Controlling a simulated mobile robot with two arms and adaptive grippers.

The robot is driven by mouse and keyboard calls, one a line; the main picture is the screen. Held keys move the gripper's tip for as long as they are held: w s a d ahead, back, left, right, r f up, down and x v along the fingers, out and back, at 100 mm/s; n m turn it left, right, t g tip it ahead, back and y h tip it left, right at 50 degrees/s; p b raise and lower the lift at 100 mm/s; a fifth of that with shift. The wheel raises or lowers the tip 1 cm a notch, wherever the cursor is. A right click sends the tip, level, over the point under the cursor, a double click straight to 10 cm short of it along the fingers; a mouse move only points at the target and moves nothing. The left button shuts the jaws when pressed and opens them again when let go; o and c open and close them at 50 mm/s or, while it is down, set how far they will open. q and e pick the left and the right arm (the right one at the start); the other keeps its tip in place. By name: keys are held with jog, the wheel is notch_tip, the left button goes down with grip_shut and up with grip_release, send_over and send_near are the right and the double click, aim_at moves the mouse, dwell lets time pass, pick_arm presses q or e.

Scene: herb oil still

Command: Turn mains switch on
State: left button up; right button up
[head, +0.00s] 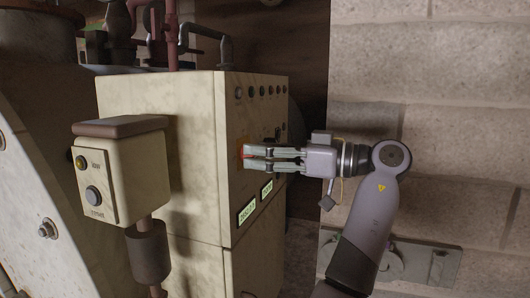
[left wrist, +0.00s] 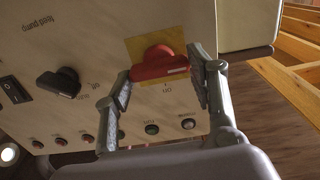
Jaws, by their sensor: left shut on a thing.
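The mains switch is a red rotary handle (left wrist: 160,66) on a yellow square plate (left wrist: 143,43), set in the cream cabinet's panel. In the left wrist view its handle lies nearly level, with an "on" label just below it. In the head view a little of the red handle (head: 246,152) shows at the fingertips. My left gripper (head: 250,158) reaches the panel from the right. In the left wrist view its fingers (left wrist: 160,75) stand on both sides of the handle, shut on its ends. My right gripper is out of view.
The cream cabinet (head: 160,92) carries a row of small buttons and two green-lit displays (head: 247,212). A black feed pump knob (left wrist: 60,82) and a rocker switch (left wrist: 14,89) are near the mains switch. A control box (head: 125,170) stands on a post in front. A block wall (head: 450,60) is at right.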

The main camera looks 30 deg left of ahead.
pick_arm(q)
jog(key=shift+c, duration=0.5)
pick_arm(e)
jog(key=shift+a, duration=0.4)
pick_arm(q)
jog(key=shift+m, duration=0.3)
jog(key=m+p, duration=0.1)
jog(key=m, duration=0.5)
jog(key=m+p, duration=0.2)
jog(key=m, duration=0.4)
jog(key=m+p, duration=0.1)
jog(key=m, duration=0.5)
jog(key=shift+w+f, duration=0.2)
jog(key=shift+w, duration=0.05)
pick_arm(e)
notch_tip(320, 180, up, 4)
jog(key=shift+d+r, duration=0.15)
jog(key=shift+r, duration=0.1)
pick_arm(q)
jog(key=shift+p, duration=0.3)
jog(key=o, duration=1)
jog(key=shift+o, duration=0.7)
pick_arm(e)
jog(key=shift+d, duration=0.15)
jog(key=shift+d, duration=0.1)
